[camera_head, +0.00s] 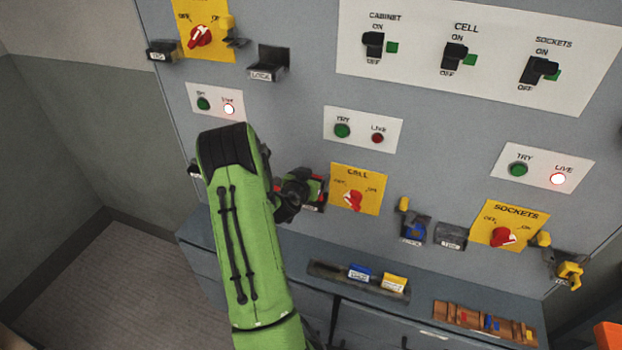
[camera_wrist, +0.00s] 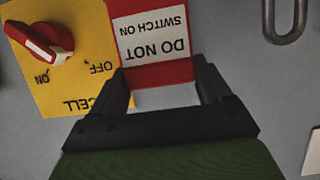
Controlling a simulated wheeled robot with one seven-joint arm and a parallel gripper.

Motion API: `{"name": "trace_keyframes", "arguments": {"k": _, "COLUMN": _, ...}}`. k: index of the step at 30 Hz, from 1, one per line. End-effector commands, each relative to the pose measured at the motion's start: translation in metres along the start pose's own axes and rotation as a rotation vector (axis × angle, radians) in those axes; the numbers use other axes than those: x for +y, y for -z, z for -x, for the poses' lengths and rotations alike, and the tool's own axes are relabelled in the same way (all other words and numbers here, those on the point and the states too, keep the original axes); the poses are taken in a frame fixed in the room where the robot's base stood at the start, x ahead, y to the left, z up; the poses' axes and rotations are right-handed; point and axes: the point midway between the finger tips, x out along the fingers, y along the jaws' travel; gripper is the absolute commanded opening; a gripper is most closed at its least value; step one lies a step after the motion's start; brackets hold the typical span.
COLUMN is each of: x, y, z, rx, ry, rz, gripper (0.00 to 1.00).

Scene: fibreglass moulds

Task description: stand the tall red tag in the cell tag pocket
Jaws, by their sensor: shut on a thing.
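The tall red tag, with a white "DO NOT SWITCH ON" label, is upside down in the wrist view (camera_wrist: 152,32), close in front of the grey panel. My gripper (camera_wrist: 165,95) is shut on it, with a black finger at each side. In the head view, my gripper (camera_head: 300,190) is just left of the yellow CELL plate (camera_head: 368,203), and a little of the tag's red shows there. A dark pocket with a pale label (camera_head: 313,208) is just below it, mostly hidden. I cannot tell whether the tag is inside it.
The CELL plate's red knob (camera_head: 353,200) is close beside my gripper. Right of it is a LOCK holder (camera_head: 413,230) with blue and yellow things. A ledge below bears a tray (camera_head: 325,271) with blue and yellow tags and a brown rack (camera_head: 452,312). A metal loop (camera_wrist: 285,36) is nearby.

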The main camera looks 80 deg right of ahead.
Motion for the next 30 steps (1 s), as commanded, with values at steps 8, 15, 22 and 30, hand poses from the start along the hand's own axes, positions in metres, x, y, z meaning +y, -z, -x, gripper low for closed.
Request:
{"name": "trace_keyframes", "arguments": {"k": 8, "x": -0.001, "y": -0.028, "z": -0.009, "rx": -0.006, "ry": 0.002, "rz": 0.002, "gripper": 0.49}}
{"name": "trace_keyframes", "arguments": {"k": 15, "x": -0.001, "y": -0.031, "z": -0.01, "rx": -0.006, "ry": 0.002, "rz": 0.002, "gripper": 0.49}}
{"name": "trace_keyframes", "arguments": {"k": 22, "x": -0.001, "y": -0.031, "z": -0.01, "rx": -0.007, "ry": 0.002, "rz": 0.002, "gripper": 1.0}}
{"name": "trace_keyframes", "arguments": {"k": 30, "x": -0.001, "y": -0.028, "z": -0.008, "rx": -0.007, "ry": 0.001, "rz": 0.003, "gripper": 1.0}}
